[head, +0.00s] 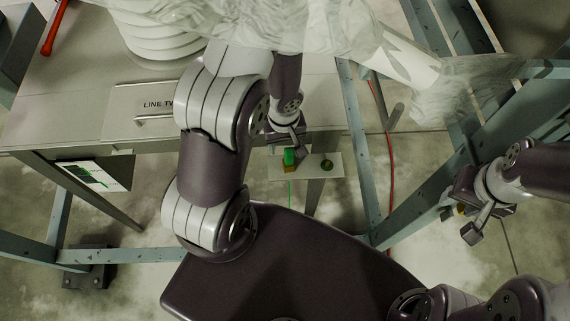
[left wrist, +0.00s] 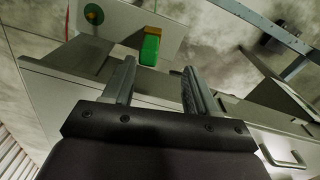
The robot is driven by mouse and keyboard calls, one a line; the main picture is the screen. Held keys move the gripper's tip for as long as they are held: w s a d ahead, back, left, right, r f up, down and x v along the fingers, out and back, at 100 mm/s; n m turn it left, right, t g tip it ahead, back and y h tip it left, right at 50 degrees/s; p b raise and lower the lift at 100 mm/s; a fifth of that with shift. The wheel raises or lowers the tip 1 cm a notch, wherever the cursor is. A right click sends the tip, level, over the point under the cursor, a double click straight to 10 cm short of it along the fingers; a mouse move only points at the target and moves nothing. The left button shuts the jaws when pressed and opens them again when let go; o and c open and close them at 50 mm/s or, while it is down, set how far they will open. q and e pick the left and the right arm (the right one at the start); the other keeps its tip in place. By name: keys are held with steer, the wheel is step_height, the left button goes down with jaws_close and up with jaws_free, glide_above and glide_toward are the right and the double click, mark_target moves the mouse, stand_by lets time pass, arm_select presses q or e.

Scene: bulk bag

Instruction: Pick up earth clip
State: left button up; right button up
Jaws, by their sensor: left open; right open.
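The earth clip (head: 289,157) looks like a small green block with a brass-coloured part, on a pale plate (head: 318,166) below the table's front edge. It also shows in the left wrist view (left wrist: 150,48), just beyond the fingertips. My left gripper (head: 297,150) is right at the clip in the head view, partly beside and above it. In the left wrist view its two fingers (left wrist: 159,68) are apart with nothing between them, and the clip lies ahead, apart from them. My right gripper (head: 467,212) is open and empty, off to the right.
A table with a drawer (head: 155,112) stands at left, with a white ribbed stack (head: 160,30) on it. A clear plastic bag (head: 345,25) hangs at the top. Blue-grey frame beams (head: 405,215) stand at right. A round green and brass disc (head: 326,165) sits on the plate.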

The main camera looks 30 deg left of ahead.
mark_target(289, 151)
arm_select(q)
steer(key=f, duration=0.1)
steer(key=w+d+f+b, duration=0.1)
steer(key=shift+w+f, duration=0.3)
steer(key=shift+f, duration=0.1)
steer(key=f+b, duration=0.2)
steer(key=f, duration=0.1)
steer(key=shift+w+d+f, duration=0.15)
steer(key=shift+w, duration=0.05)
steer(key=shift+s+f+b, duration=0.2)
steer(key=shift+f+b, duration=0.05)
steer(key=shift+b, duration=0.05)
steer(key=shift+s+a, duration=0.2)
steer(key=shift+a, duration=0.1)
steer(key=shift+r, duration=0.1)
steer(key=shift+w, duration=0.1)
steer(key=shift+c, duration=0.3)
steer(key=shift+w+d, duration=0.15)
steer(key=shift+d, duration=0.05)
jaws_close()
steer(key=shift+a, duration=0.1)
arm_select(e)
steer(key=f, duration=0.3)
steer(key=w+d+f, duration=0.1)
steer(key=shift+w+f, duration=0.1)
steer(key=shift+f, duration=0.3)
